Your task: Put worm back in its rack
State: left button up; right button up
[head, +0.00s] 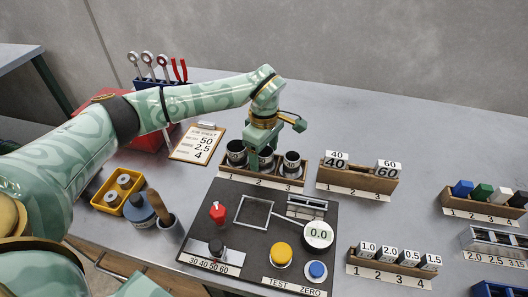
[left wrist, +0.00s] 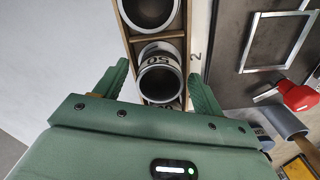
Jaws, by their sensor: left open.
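A wooden rack (head: 300,187) numbered 1 to 3 holds dark hollow cylinders, which look like the worms. The middle one, marked 50 (left wrist: 160,82), sits in slot 2 in the left wrist view. One cylinder (head: 236,153) stands at the rack's left and another (head: 291,163) at its right. My left gripper (head: 262,158) is over the rack's middle. In the left wrist view the gripper (left wrist: 161,84) is open, one finger on each side of the 50 cylinder, and I cannot tell whether they touch it. My right gripper is not in view.
A dark panel (head: 240,240) with a square frame, a 0.0 dial (head: 318,234), a red knob and buttons lies in front. A rack with 40 and 60 blocks (head: 350,180) stands to the right. A job card (head: 198,144) reads 50, 2.5, 4.

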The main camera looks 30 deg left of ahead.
pick_arm(q)
notch_tip(320, 180, up, 16)
jog(key=p, duration=0.3)
jog(key=shift+p, duration=0.35)
jog(key=shift+f, duration=0.15)
